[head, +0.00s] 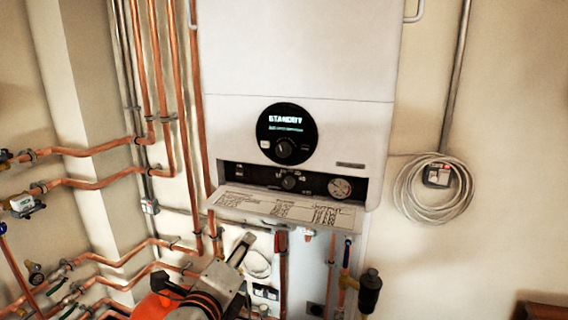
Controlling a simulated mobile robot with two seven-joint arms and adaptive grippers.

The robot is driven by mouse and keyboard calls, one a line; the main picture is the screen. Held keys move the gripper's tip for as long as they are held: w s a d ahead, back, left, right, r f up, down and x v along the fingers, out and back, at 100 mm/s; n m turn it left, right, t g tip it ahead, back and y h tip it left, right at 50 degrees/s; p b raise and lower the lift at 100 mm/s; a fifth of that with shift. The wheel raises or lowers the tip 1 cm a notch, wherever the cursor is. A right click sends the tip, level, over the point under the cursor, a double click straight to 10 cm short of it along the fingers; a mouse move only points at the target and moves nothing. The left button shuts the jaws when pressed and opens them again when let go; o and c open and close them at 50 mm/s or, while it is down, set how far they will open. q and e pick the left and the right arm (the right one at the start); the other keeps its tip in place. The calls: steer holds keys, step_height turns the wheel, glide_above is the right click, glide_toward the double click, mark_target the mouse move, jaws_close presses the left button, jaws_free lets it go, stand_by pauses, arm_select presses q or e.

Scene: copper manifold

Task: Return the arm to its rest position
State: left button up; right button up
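My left arm reaches in from the bottom edge, left of centre, with orange and dark parts near its wrist. My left gripper (244,262) points up and to the right, below the boiler's fold-down flap. One grey finger shows clearly, and I cannot tell how far apart the fingers are. I see nothing held in it. My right gripper is not in view.
A white boiler (296,60) hangs on the wall, its round display reading "STANDBY". Its labelled flap (285,207) juts out above my gripper. Copper pipes (175,80) with valves fill the left side. A coiled cable (408,192) hangs at right beside bare wall.

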arm_select(q)
steer(key=s+a+f+n+g+y, duration=0.85)
steer(key=s+a+f+n, duration=1.05)
steer(key=s+a+f, duration=0.6)
steer(key=w+d+f+n+t+h, duration=0.2)
steer(key=d+f+h, duration=0.6)
steer(key=d+f, duration=0.5)
step_height(320, 180, down, 3)
steer(key=shift+w+d+r+t, duration=0.1)
steer(key=shift+w+d+t, duration=0.15)
steer(key=shift+w+t, duration=0.45)
steer(key=shift+n, duration=0.3)
steer(key=shift+c, duration=1.2)
steer(key=shift+s, duration=0.1)
